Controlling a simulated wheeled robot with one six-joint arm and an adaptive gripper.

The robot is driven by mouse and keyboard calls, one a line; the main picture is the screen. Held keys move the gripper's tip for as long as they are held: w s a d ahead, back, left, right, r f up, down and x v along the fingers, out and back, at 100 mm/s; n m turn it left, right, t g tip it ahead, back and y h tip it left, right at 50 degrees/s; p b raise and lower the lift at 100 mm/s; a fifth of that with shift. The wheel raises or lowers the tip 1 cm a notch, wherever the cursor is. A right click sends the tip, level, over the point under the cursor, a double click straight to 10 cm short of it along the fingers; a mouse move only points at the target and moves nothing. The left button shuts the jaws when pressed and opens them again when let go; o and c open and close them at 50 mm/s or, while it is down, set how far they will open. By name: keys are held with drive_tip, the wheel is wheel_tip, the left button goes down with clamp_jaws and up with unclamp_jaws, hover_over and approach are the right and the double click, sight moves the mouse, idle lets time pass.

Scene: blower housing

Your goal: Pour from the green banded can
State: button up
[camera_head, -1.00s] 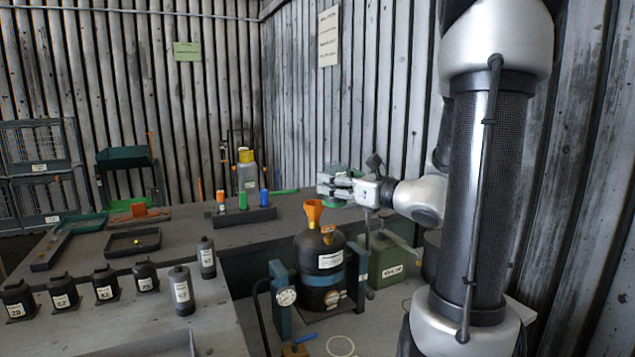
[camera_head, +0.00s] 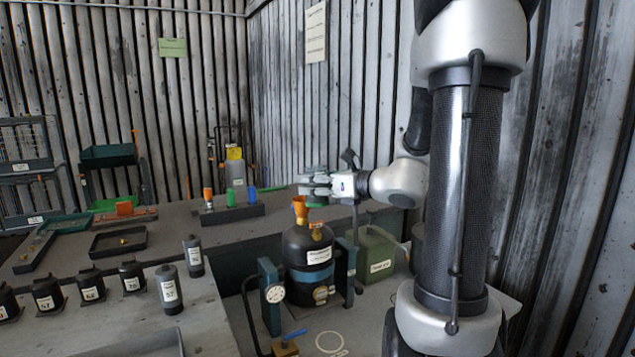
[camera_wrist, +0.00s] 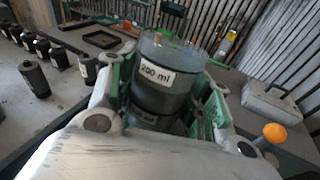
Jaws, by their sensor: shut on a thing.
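My gripper (camera_head: 318,184) is shut on a can (camera_wrist: 168,78) with a white "200 ml" label. In the wrist view the can has a dark grey body, a clear upper part and some green at its far rim. In the head view my gripper hides most of it; green bits show above and below the fingers. An orange funnel (camera_head: 300,208) sits on top of a black tank (camera_head: 298,247) with a blue band. My gripper is above and slightly right of the funnel in the picture, apart from it. No stream is visible.
A green labelled canister (camera_head: 377,252) stands right of the tank. A pressure gauge (camera_head: 275,294) is at front left. Several black numbered containers (camera_head: 90,284) line the left bench. A rack with small coloured bottles (camera_head: 233,212) and a shallow tray (camera_head: 118,241) lie behind.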

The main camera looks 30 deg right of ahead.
drive_tip(key=w+f+g, duration=0.1)
drive_tip(key=w+f, duration=0.1)
drive_tip(key=w, duration=0.1)
drive_tip(key=shift+m+g+h, duration=0.3)
drive_tip(key=shift+g, duration=0.1)
idle(0.8)
drive_tip(key=shift+f+g, duration=0.45)
drive_tip(key=shift+g, duration=0.05)
drive_tip(key=shift+s+f+m+g, duration=0.2)
drive_tip(key=shift+m+g, duration=0.1)
drive_tip(key=shift+g, duration=0.1)
drive_tip(key=shift+f+g, duration=0.1)
drive_tip(key=shift+g, duration=0.3)
